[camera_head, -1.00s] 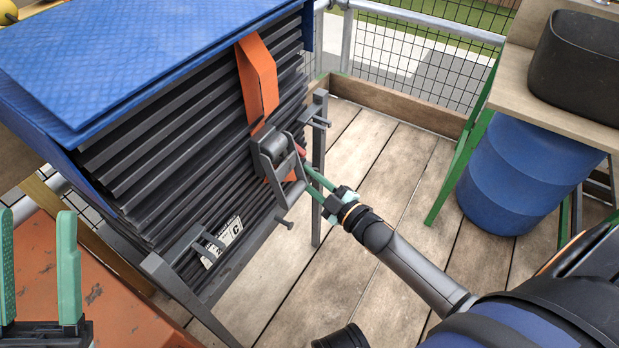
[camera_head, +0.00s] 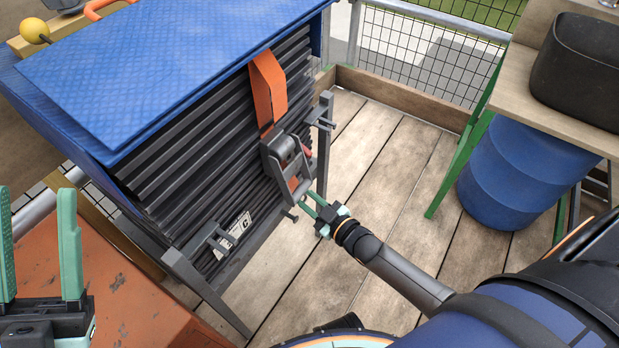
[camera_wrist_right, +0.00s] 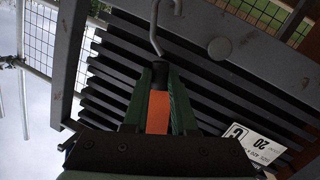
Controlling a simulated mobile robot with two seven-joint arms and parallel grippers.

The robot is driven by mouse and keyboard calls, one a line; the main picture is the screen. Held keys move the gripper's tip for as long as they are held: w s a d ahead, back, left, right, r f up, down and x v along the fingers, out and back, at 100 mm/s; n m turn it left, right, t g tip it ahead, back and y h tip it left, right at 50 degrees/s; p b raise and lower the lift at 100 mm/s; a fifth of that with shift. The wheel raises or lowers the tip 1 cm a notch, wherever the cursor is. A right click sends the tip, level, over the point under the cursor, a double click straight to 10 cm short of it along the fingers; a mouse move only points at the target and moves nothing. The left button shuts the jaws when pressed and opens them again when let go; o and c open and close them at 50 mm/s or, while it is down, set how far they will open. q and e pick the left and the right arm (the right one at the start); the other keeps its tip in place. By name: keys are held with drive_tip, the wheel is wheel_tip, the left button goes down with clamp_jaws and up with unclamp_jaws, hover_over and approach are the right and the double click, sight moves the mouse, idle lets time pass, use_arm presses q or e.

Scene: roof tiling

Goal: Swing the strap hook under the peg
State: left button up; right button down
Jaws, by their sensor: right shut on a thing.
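An orange strap (camera_head: 268,90) hangs down the front of the dark ribbed stack, with a grey ratchet buckle (camera_head: 284,160) on it. My right gripper (camera_head: 308,203) is just below the buckle. In the right wrist view it is shut on the strap hook's black sleeve (camera_wrist_right: 160,74), with orange strap (camera_wrist_right: 158,112) between the fingers. The bent grey hook (camera_wrist_right: 154,32) sticks out beyond the fingertips. A round grey peg end (camera_wrist_right: 219,48) is on the frame bar, right of the hook and apart from it in the picture. My left gripper (camera_head: 38,250) is open and empty at far left.
A blue cover (camera_head: 170,65) tops the stack, which stands in a grey metal frame (camera_head: 190,280). A white label (camera_head: 232,235) is low on the stack. An orange rusty surface (camera_head: 130,300) lies left, a blue barrel (camera_head: 515,170) right. Plank floor between is clear.

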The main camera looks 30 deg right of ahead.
drive_tip(key=a+m+p, duration=0.1)
drive_tip(key=s+a+m+p, duration=0.1)
drive_tip(key=s+a+m+g+p, duration=0.1)
drive_tip(key=shift+a+f+y, duration=0.25)
drive_tip(key=shift+y, duration=0.05)
use_arm(q)
drive_tip(key=w+a+f+n+g+y, duration=0.1)
drive_tip(key=w+f+n+y, duration=0.4)
drive_tip(key=f+y, duration=0.1)
drive_tip(key=shift+w+f+y, duration=0.2)
drive_tip(key=shift+w+y, duration=0.05)
drive_tip(key=shift+y, duration=0.15)
use_arm(e)
drive_tip(key=shift+s+a, duration=0.1)
drive_tip(key=shift+a, duration=0.05)
drive_tip(key=c, duration=0.7)
unclamp_jaws()
